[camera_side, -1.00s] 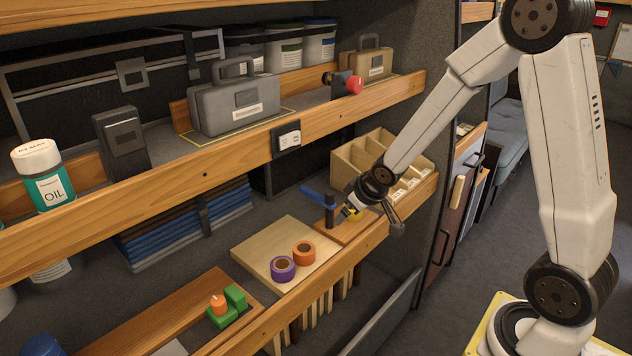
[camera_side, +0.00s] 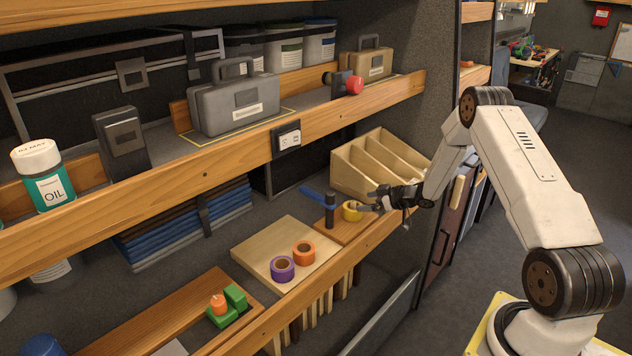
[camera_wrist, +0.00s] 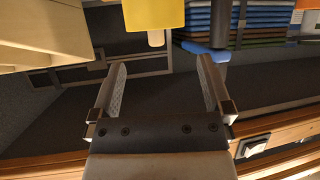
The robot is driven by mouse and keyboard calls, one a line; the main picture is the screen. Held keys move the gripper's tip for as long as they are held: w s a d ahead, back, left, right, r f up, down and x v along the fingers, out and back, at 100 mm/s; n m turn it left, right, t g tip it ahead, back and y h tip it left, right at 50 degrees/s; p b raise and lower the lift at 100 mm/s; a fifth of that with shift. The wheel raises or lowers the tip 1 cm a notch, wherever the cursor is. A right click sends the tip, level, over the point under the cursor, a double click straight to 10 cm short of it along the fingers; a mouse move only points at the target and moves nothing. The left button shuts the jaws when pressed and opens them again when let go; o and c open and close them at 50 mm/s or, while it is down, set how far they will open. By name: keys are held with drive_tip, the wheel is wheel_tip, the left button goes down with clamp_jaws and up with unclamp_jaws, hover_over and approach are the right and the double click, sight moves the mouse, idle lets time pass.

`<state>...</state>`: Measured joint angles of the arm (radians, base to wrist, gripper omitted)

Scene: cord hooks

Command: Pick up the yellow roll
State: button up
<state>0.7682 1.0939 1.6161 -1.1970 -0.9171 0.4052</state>
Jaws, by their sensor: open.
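The yellow roll (camera_side: 351,211) sits on a small wooden board on the lower shelf, just right of a dark post (camera_side: 330,211) with a blue handle (camera_side: 312,193). My gripper (camera_side: 374,208) is level and close to the roll's right side in the side view. In the wrist view, my gripper (camera_wrist: 160,66) has its two fingers spread with nothing between them. The yellow roll (camera_wrist: 156,13) is ahead of the fingertips, cut off by the top edge, with a pale stub below it. The side view is too small to tell whether a fingertip touches the roll.
A wooden divided bin (camera_side: 378,163) stands right behind the roll. A pale board (camera_side: 275,246) holds a purple roll (camera_side: 282,268) and an orange roll (camera_side: 304,252). The upper shelf's wooden edge (camera_side: 205,172) overhangs behind. A wooden lip (camera_side: 345,257) runs along the shelf front.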

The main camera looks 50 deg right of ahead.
sight(352, 207)
drive_tip(key=shift+s+d+f+t+y, duration=0.15)
drive_tip(key=shift+s+d+f+y, duration=0.15)
drive_tip(key=shift+s+d+f, duration=0.15)
drive_tip(key=shift+s+d+f+t+y, duration=0.2)
drive_tip(key=shift+s+f+y, duration=0.15)
drive_tip(key=shift+f, duration=0.2)
drive_tip(key=shift+x, duration=3.95)
drive_tip(key=c, duration=1)
